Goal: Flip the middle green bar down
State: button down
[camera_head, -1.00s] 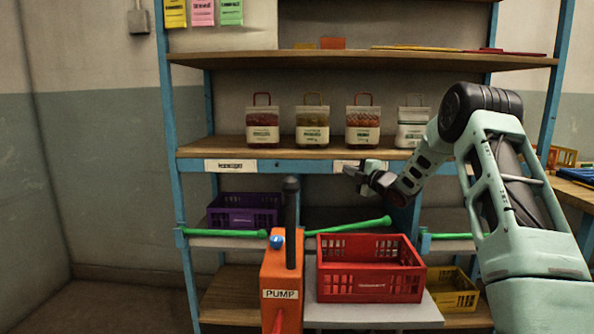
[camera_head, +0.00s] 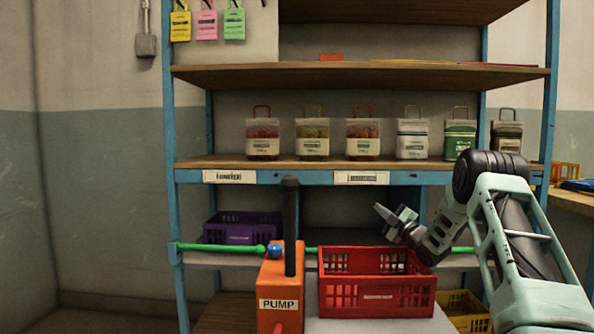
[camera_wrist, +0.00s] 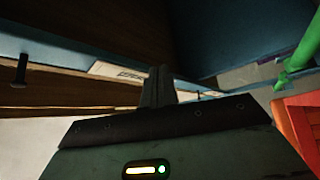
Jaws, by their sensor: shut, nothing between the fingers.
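The middle green bar shows in the head view as a short green piece (camera_head: 312,250) between the orange pump and the red crate. The rest of it is hidden behind the crate, and no raised end shows above the crate rim. In the wrist view a green bar (camera_wrist: 298,50) runs at the upper right, close to the red crate. My gripper (camera_head: 381,211) is shut and empty, above the back right of the crate and below the middle shelf's edge. Its fingers (camera_wrist: 157,85) touch nothing that I can make out.
The red crate (camera_head: 378,304) stands in front of the bar. The orange pump (camera_head: 279,285) with its tall black handle stands to its left. Other green bars lie left (camera_head: 222,248) and right (camera_head: 462,249). A purple crate (camera_head: 240,226) and bagged sacks (camera_head: 362,138) sit on the shelves.

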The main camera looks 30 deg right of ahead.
jog(key=shift+s, duration=0.1)
dwell(0.5)
jog(key=v, duration=0.5)
jog(key=shift+s+d+p, duration=0.1)
jog(key=shift+s+p, duration=0.2)
jog(key=s, duration=1.1)
jog(key=shift+a+p, duration=0.2)
jog(key=shift+p, duration=0.15)
jog(key=shift+s, duration=0.2)
